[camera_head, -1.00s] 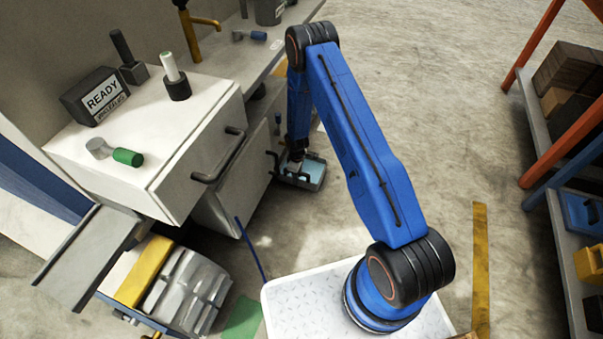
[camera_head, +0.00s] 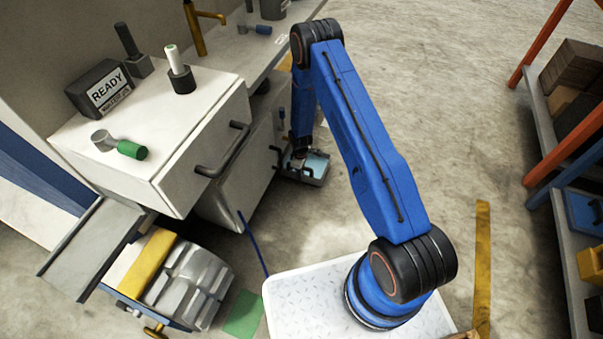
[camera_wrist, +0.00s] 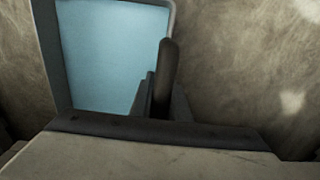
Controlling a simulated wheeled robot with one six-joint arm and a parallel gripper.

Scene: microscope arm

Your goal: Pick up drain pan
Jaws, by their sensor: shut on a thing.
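The drain pan (camera_head: 318,168) is a small grey tray with a light blue inside and dark handles. It is low beside the cabinet's right side in the head view. In the wrist view the pan (camera_wrist: 112,55) fills the upper left, with its blue inside and grey rim showing. My gripper (camera_head: 298,158) is at the pan's left part, at the end of my blue arm, and is shut on the pan's dark handle (camera_wrist: 166,75). The fingertips are small and partly hidden. I cannot tell whether the pan touches the floor.
A white cabinet (camera_head: 150,150) with dark handles stands close left of the pan. A workbench edge runs behind it. A shelf rack (camera_head: 560,190) with boxes stands at the right. The concrete floor (camera_head: 430,110) between them is largely clear.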

